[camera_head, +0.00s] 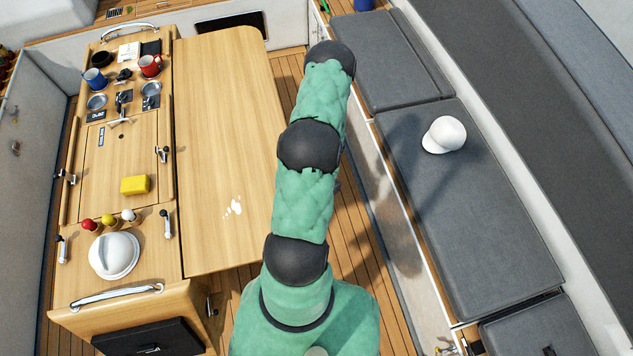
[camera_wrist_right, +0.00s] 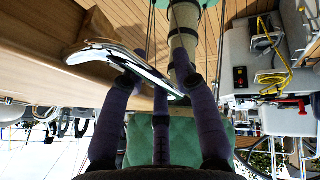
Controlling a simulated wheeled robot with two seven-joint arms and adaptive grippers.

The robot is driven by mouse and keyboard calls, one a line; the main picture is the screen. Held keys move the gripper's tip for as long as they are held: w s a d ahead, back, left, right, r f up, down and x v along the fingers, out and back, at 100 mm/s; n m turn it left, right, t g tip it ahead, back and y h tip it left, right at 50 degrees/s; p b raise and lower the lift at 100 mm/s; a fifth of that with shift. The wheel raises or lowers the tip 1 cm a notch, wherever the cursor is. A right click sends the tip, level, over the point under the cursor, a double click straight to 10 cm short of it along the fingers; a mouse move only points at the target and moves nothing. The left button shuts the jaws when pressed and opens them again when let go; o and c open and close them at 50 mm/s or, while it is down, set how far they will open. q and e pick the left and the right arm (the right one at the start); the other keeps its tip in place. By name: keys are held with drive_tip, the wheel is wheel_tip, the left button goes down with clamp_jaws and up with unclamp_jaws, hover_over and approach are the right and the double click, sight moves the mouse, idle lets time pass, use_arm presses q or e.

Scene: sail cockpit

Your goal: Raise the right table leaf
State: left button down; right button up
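The right table leaf (camera_head: 222,120) is a plain wood panel along the right side of the table's middle section (camera_head: 158,262). It lies spread out and looks about level with that section; its underside and any support are hidden. My right arm rises across the head view just right of the leaf, and its gripper is hidden there. In the right wrist view, my right gripper (camera_wrist_right: 165,90) has its dark fingers spread apart. A chrome handle (camera_wrist_right: 112,50) on a wooden edge crosses at the fingertips; I cannot tell whether they touch it. My left gripper is not in view.
Mugs, a yellow block (camera_head: 135,185), small bottles and a white cap (camera_head: 114,255) sit on the middle section. A grey bench (camera_head: 470,200) with another white cap (camera_head: 444,134) runs along the right. Plank floor (camera_head: 360,240) shows between table and bench.

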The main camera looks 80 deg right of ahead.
drive_tip(key=v, duration=1.1)
drive_tip(key=shift+d+r, duration=0.1)
